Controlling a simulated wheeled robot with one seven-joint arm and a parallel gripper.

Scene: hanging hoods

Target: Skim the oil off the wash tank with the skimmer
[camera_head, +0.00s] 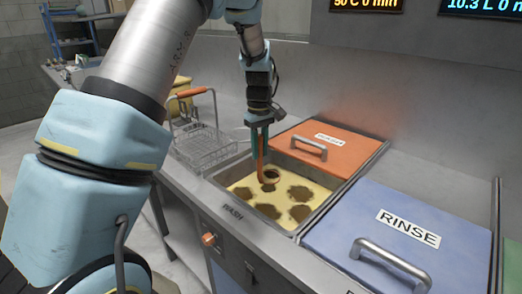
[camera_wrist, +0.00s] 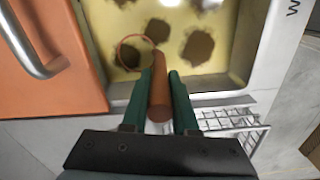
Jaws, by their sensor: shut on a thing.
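The wash tank (camera_head: 255,216) is open, and a yellow oil layer (camera_head: 282,198) with several dark round patches covers its surface. My gripper (camera_head: 260,142) is above the tank's far left part and is shut on the orange handle of the skimmer (camera_head: 261,165). The handle hangs steeply down, with its ring low over a dark patch. In the wrist view, the teal fingers of my gripper (camera_wrist: 164,92) flank the skimmer's handle (camera_wrist: 160,98). The thin ring lies beyond it around a dark patch; I cannot tell whether it touches the surface.
An orange lid (camera_head: 335,155) with a handle is behind the tank. A blue lid marked RINSE (camera_head: 360,210) covers the area to the right. A wire basket (camera_head: 205,148) with an orange grip stands left of the tank. Displays (camera_head: 367,5) hang above the back wall.

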